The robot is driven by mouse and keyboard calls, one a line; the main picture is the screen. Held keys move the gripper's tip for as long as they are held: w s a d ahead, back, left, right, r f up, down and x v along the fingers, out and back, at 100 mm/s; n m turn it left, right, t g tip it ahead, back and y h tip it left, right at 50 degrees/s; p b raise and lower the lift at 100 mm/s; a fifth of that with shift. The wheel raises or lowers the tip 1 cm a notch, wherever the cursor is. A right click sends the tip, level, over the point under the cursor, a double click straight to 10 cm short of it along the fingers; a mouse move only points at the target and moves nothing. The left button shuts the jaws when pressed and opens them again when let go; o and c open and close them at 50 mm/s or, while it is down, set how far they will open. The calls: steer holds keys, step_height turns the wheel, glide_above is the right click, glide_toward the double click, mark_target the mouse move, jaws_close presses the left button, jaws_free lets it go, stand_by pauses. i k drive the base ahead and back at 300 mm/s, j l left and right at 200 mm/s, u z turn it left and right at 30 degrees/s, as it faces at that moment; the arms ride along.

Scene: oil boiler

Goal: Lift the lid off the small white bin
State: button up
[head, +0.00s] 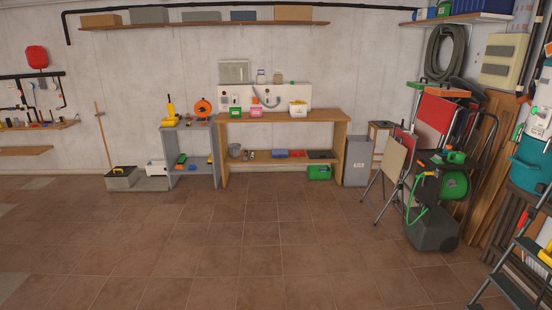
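A small white bin (298,111) stands on the right part of the wooden workbench top (330,116), against the back wall. A pale yellowish strip shows along its top; it is too small to tell whether this is the lid. Another white container (156,168) sits low on the left, near the grey shelf unit. My gripper is not in view.
Green (235,113) and pink (256,113) boxes stand left of the bin on the bench. A tall grey bin (357,162), a folding stand (393,172) and a hose reel cart (440,205) crowd the right. The tiled floor (240,230) before the bench is clear.

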mark_target(299, 112)
steer(key=i, duration=4.2)
steer(key=i+j, duration=0.1)
steer(key=i, duration=4.1)
steer(key=l+z, duration=0.05)
steer(key=l, duration=0.05)
